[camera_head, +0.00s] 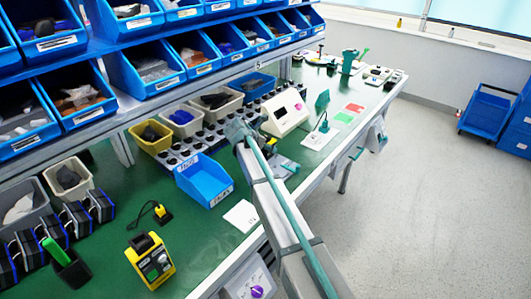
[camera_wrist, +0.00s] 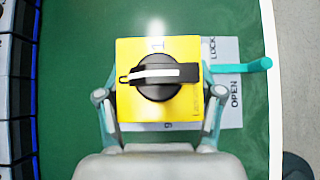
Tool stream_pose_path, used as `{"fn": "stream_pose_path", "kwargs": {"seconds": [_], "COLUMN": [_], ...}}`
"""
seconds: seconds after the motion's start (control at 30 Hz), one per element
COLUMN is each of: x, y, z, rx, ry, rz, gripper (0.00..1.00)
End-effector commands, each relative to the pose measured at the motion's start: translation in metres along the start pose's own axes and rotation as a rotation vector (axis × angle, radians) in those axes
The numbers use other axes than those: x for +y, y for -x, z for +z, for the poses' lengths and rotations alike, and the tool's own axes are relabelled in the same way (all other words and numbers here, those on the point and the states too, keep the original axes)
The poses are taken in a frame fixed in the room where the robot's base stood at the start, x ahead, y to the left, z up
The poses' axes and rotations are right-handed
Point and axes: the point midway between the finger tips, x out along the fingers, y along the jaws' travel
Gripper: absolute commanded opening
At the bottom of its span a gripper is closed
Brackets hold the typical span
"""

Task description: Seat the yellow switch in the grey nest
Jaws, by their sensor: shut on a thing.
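The yellow switch (camera_wrist: 184,108) is square, with a black round knob and a white-marked black handle on its face. In the wrist view my gripper (camera_wrist: 160,95) is shut on it, one finger at each side. A grey plate with LOCK and OPEN lettering (camera_wrist: 232,100), seemingly part of the nest, shows beyond the switch's right side. A teal lever (camera_wrist: 245,67) sticks out to the right. The switch hides most of the nest, so I cannot tell whether it is above it or in it. In the head view my arm hides the switch.
A blue open bin (camera_head: 205,182) stands left of my arm, and a cream box with a display (camera_head: 287,112) stands behind it. A yellow device with buttons (camera_head: 151,262) is at the front left. Racks of blue bins (camera_head: 160,62) overhang the green bench.

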Motion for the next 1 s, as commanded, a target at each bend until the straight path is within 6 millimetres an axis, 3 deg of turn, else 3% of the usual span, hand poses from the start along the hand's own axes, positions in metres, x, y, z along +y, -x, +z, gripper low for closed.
{"fn": "stream_pose_path", "kwargs": {"seconds": [0.23,0.43,0.83,0.87,1.0], "x": [0.009,0.007,0.007,0.007,0.007], "y": [-0.016,-0.032,-0.036,-0.037,-0.037], "z": [-0.003,-0.022,-0.027,-0.027,-0.027], "rx": [0.0,-0.001,-0.001,-0.001,0.0], "ry": [0.0,0.001,0.0,0.0,0.0], "rz": [-0.001,-0.001,0.0,0.0,0.0], "gripper": [0.23,0.23,0.23,0.7,0.92]}}
